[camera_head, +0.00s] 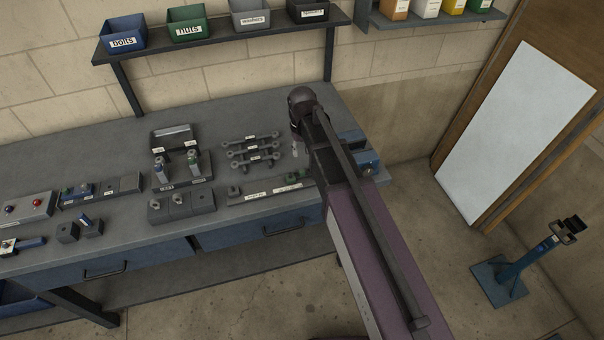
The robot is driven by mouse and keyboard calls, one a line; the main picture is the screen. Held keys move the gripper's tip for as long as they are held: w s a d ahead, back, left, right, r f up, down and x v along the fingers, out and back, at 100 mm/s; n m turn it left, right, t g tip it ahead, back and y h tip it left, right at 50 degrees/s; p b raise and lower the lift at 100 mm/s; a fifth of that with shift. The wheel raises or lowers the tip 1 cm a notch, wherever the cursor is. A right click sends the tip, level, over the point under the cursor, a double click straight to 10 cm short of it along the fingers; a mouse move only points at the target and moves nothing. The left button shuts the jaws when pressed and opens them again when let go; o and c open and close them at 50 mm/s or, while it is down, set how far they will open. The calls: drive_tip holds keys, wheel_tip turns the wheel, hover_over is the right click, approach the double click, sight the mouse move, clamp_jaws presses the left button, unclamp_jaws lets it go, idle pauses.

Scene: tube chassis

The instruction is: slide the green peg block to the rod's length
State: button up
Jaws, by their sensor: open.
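The green peg block (292,179) is small and sits toward the right end of a low dark rail (262,193) near the bench's front edge. A dark peg block (234,191) stands at the rail's left end. White labels run along the rail's front. Several grey rods with ringed ends (252,150) lie behind the rail, each with a small white tag. I cannot tell which rod is meant. My arm passes just right of the green block and covers the rail's right end.
Left of the rail stand a grey block with pegs (181,207) and a rack with two bottles (182,184). A blue vise-like thing (367,162) is right of my arm. Bins line the shelf (220,41) above. The bench's back left is clear.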

sight(302, 170)
drive_tip(key=shift+f+b, duration=4.55)
drive_tip(key=shift+f, duration=0.25)
clamp_jaws()
